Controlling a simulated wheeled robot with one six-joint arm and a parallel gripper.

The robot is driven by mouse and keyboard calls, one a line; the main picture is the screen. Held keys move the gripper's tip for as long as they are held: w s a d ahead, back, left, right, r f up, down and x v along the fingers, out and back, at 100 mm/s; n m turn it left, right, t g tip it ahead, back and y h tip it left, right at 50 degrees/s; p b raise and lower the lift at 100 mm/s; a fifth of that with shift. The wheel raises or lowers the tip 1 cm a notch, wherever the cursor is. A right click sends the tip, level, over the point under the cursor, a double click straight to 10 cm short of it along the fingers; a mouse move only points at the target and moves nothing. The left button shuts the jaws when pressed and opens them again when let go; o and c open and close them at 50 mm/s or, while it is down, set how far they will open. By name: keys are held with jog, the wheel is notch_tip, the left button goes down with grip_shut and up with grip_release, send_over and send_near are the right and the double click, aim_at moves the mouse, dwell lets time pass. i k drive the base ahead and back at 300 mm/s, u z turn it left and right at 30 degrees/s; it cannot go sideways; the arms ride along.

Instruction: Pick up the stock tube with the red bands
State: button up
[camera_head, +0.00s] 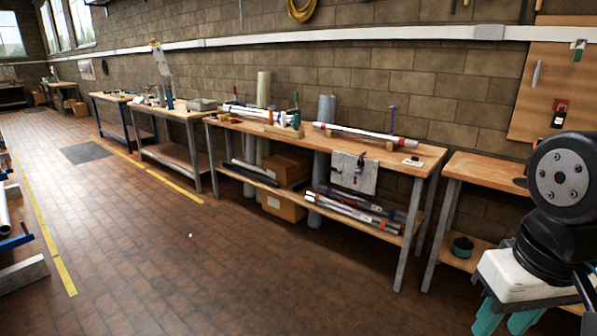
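A pale stock tube with red bands near its ends (362,133) lies along the top of the middle workbench (427,158), on small wooden supports. Another pale tube with red (246,111) lies farther left on the same bench, partly behind small items. Several tubes with red and purple marks (352,209) lie on the lower shelf; their bands are too small to tell apart. My gripper (506,322), white with teal fingers, is at the bottom right, well in front of the benches. Its fingers stand apart with nothing seen between them; their tips are cut off by the frame.
Cardboard boxes (284,206) sit under and on the bench shelf. A right-hand bench (486,171) stands beside the middle one, with a dark green round item (462,246) below. More benches (172,112) line the wall to the left. The brick floor (190,268) in front is clear.

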aim_at(402, 142)
jog(key=u, duration=0.3)
jog(key=i, duration=2.25)
jog(key=z, duration=0.5)
jog(key=i, duration=2)
jog(key=z, duration=0.6)
